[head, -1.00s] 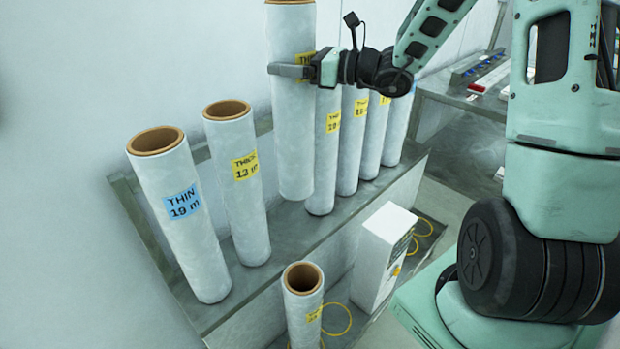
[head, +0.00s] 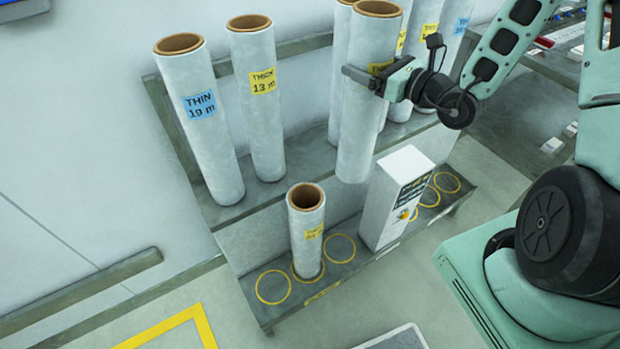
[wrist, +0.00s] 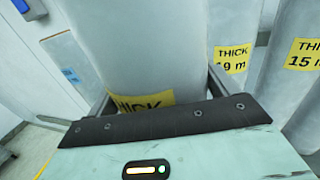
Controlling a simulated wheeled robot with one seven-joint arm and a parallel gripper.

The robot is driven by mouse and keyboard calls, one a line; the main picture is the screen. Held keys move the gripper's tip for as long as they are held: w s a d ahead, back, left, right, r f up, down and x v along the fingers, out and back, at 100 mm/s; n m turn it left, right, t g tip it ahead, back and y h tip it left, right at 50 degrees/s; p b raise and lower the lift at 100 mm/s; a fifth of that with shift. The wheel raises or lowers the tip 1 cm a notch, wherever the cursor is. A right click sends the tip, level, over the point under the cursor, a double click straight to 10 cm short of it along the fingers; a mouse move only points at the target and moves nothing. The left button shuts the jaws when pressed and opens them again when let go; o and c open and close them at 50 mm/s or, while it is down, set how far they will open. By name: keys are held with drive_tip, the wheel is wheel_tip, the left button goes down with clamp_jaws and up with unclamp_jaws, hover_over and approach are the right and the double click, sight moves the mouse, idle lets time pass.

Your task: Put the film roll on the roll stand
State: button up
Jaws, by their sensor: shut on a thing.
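My gripper (head: 362,78) is shut around a tall white film roll (head: 362,125) with a brown core and a yellow label partly covered by the gripper. The roll hangs nearly upright in front of the upper shelf (head: 245,212), its lower end left of a white box. In the wrist view the held roll (wrist: 145,50) fills the space between the fingers, and its label reads "THICK"; the rest is hidden. Below, a lower shelf (head: 345,268) carries yellow rings; I cannot tell whether it is the roll stand. A short roll (head: 306,245) stands in one ring.
On the upper shelf stand a "THIN 19 m" roll (head: 202,130), a "THICK 13 m" roll (head: 262,120) and several rolls behind the held one. A white box (head: 395,200) with controls stands on the lower shelf. Empty rings (head: 273,287) flank the short roll.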

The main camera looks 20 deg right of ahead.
sight(360, 158)
drive_tip(key=s+f+m+h, duration=0.1)
drive_tip(key=s+f+h, duration=0.1)
drive_tip(key=f, duration=0.5)
drive_tip(key=s+f+m+t+h, duration=0.1)
drive_tip(key=s+f+m+h, duration=0.1)
drive_tip(key=f, duration=0.6)
drive_tip(key=s+a+f+m+h, duration=0.1)
drive_tip(key=s+f+m+h, duration=0.1)
drive_tip(key=s+f, duration=0.3)
wheel_tip(360, 158, down, 3)
drive_tip(key=shift+a+f+t+h, duration=0.15)
drive_tip(key=shift+t+h, duration=0.25)
drive_tip(key=shift+h, duration=0.5)
